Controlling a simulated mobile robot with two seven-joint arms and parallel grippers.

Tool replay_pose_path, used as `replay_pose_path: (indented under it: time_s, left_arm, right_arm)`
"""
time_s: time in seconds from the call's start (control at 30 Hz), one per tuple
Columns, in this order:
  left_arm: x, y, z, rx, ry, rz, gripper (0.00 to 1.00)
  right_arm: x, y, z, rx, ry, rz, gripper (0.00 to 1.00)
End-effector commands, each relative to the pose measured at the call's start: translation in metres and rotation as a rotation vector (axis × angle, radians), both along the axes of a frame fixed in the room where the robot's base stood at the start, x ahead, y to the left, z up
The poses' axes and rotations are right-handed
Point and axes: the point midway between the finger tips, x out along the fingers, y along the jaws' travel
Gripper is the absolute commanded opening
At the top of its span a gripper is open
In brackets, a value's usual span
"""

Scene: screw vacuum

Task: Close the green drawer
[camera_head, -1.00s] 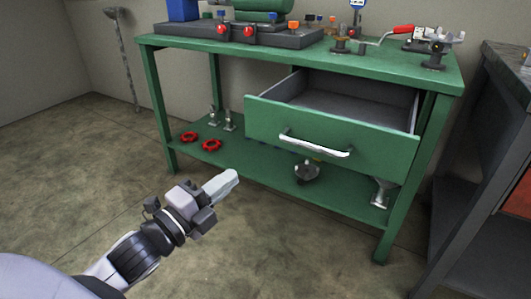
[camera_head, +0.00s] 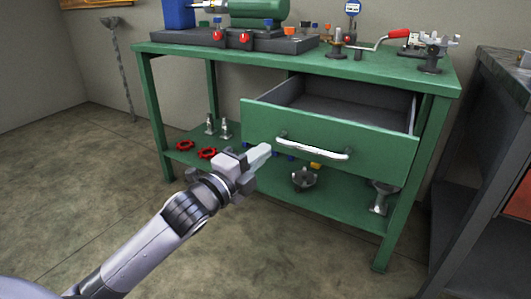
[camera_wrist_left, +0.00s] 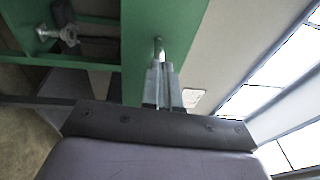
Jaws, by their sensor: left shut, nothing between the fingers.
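The green drawer (camera_head: 345,168) is pulled out of the green workbench, and its grey inside is visible and empty. A white bar handle (camera_head: 312,149) runs across its front. My left gripper (camera_head: 260,155) is shut and empty, its fingertips just left of the handle's left end in the head view. In the left wrist view the shut fingers (camera_wrist_left: 164,85) point at the drawer's green front (camera_wrist_left: 160,22), with the handle's end near the tips. Whether they touch it cannot be told. My right gripper is not in view.
The green workbench (camera_head: 225,52) carries a vise, valves and fittings on top. Red handwheels (camera_head: 207,153) and metal fittings (camera_head: 304,179) stand on its lower shelf. A dark cabinet (camera_head: 480,150) is at the right. The floor in front is clear.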

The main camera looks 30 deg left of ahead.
Motion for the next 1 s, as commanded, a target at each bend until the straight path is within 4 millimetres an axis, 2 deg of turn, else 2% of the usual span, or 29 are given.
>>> replay_pose_path:
  time_s: [0.23, 0.77, 1.0]
  left_arm:
    - [0.018, -0.004, 0.002, -0.001, -0.001, 0.001, 0.00]
    - [0.022, -0.004, 0.003, 0.000, 0.001, 0.001, 0.00]
    - [0.032, -0.004, 0.005, 0.000, 0.000, 0.001, 0.00]
  right_arm:
    - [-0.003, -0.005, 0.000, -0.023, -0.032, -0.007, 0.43]
    - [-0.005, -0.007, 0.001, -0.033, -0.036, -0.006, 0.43]
    - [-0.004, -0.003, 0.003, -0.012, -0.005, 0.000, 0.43]
